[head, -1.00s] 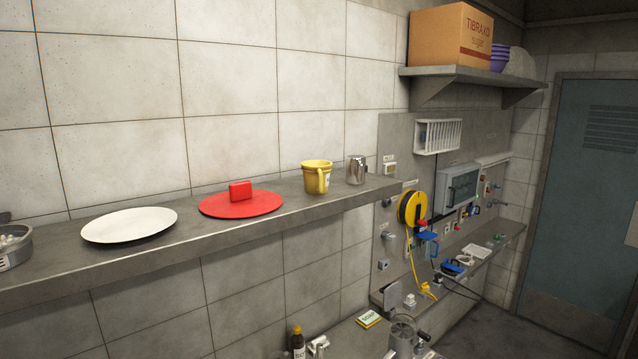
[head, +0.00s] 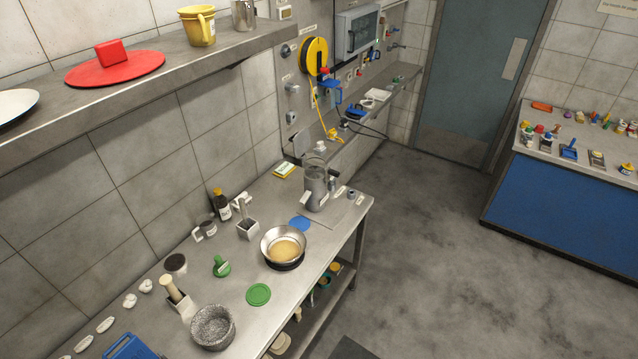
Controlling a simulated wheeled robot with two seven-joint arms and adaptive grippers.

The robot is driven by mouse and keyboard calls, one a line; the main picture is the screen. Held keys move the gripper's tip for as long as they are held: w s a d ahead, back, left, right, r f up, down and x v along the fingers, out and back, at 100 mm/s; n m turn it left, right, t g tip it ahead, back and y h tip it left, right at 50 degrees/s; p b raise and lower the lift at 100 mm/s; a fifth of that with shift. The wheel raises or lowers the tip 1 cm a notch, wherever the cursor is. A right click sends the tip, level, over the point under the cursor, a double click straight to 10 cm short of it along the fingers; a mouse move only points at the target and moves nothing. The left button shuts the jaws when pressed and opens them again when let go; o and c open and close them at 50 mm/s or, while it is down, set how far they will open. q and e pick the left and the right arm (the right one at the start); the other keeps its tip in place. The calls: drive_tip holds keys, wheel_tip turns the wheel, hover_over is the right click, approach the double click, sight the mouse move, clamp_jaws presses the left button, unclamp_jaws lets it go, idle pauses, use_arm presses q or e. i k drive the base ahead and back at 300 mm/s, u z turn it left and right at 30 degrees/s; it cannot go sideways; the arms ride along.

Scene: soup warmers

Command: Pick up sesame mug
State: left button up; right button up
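I cannot read any label that marks a sesame mug. A yellow mug (head: 201,31) stands upright on the wall shelf, with a small label on it. A small metal pitcher (head: 244,15) stands to its right. On the steel table below, a small dark cup (head: 207,226) with a white part at its side stands by the wall. Another small cup (head: 176,266) with dark contents stands nearer to me. Neither of my grippers is in view.
The steel table (head: 240,289) also holds a metal bowl (head: 284,245), a grey stone bowl (head: 212,327), a dark bottle (head: 221,204) and a grey machine (head: 317,187). The shelf bears a red disc (head: 115,69). Floor (head: 430,250) is clear before a blue counter (head: 570,210).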

sight(198, 21)
drive_tip(key=z, duration=0.55)
drive_tip(key=i, duration=1.1)
drive_tip(key=u, duration=0.35)
